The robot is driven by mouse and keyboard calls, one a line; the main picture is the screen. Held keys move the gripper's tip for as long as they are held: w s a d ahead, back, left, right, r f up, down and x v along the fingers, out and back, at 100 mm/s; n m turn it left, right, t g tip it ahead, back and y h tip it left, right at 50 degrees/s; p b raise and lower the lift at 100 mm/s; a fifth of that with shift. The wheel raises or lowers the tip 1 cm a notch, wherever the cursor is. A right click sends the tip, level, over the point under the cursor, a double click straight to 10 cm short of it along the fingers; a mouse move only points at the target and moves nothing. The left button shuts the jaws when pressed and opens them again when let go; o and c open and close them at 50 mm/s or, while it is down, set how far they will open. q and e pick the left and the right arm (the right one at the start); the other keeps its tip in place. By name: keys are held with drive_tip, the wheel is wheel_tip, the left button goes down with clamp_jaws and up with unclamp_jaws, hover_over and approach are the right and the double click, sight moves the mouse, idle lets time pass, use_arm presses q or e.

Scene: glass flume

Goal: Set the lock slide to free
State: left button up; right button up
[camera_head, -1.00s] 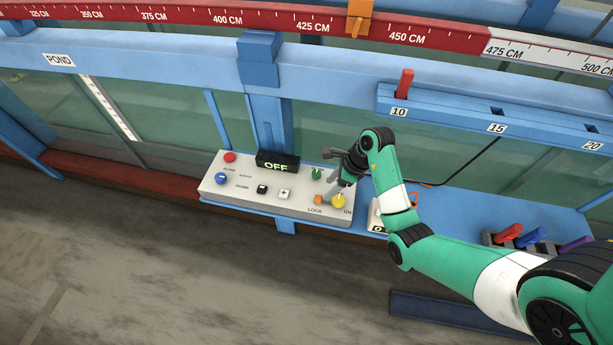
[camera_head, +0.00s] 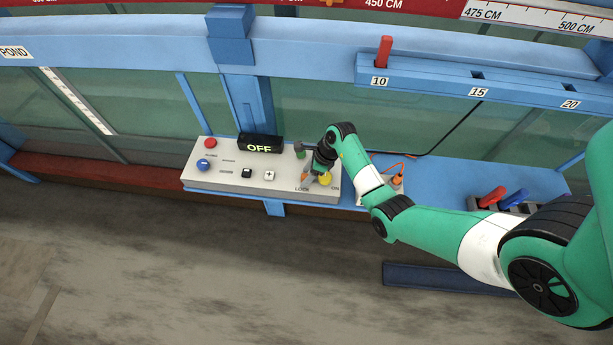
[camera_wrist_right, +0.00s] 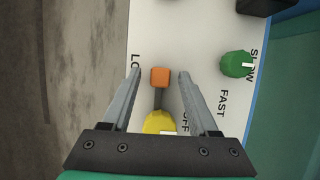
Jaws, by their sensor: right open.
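The lock slide is a small orange block (camera_wrist_right: 160,77) on the white control panel (camera_head: 213,178). In the right wrist view it sits between the two open fingers of my right gripper (camera_wrist_right: 159,72), apart from both. A dark slot runs from the block toward the yellow knob (camera_wrist_right: 160,122). Part of the "LOCK" label shows beside the left finger. In the head view my right gripper (camera_head: 312,178) points down over the panel's right end, near the "LOCK" and "ON" labels, and mostly covers the slide. My left gripper is not in view.
A green knob (camera_wrist_right: 237,64) marked SLOW and FAST is right of the fingers. The panel also has a red button (camera_head: 210,143), a blue button (camera_head: 203,165) and a display (camera_head: 260,144) reading OFF. A rack with coloured handles (camera_head: 514,197) stands farther right.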

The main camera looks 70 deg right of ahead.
drive_tip(key=shift+f, duration=0.1)
clamp_jaws()
idle(1.4)
